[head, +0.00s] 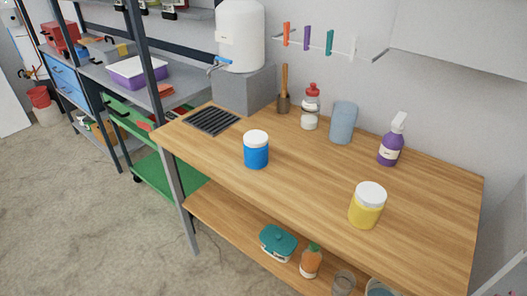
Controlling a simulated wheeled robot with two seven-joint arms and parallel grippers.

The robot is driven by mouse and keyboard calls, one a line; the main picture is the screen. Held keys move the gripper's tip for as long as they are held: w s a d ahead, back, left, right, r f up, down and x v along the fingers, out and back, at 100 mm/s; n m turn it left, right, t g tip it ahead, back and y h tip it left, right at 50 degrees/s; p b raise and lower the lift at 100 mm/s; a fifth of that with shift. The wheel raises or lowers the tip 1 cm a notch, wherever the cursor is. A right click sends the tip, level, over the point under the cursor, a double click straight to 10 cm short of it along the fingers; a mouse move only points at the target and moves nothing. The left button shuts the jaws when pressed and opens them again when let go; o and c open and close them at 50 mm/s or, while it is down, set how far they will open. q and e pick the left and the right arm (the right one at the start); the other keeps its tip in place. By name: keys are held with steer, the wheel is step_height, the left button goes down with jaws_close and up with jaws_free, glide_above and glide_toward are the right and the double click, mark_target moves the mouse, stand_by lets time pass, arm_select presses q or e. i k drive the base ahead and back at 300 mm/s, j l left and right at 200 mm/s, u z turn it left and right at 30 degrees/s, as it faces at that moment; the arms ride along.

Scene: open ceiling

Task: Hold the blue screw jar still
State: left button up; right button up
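The blue screw jar (256,153) stands upright on the wooden worktop (300,185), left of its middle. It has a blue body and a white lid, and the lid sits on it. Nothing touches the jar. Neither of my grippers shows in the head view.
A yellow jar with a white lid (367,206) stands to the right. A purple spray bottle (390,143), a blue-grey cup (343,123), a red-capped bottle (311,107) and a wooden-handled tool (284,92) stand along the back. The worktop around the blue jar is clear.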

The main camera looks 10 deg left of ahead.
mark_target(255, 159)
steer(key=j+z, duration=0.35)
steer(key=j, duration=0.4)
steer(key=j+z, duration=0.3)
steer(key=j, duration=0.5)
steer(key=k+j+z, duration=0.1)
steer(key=j+z, duration=0.25)
steer(key=j, duration=0.4)
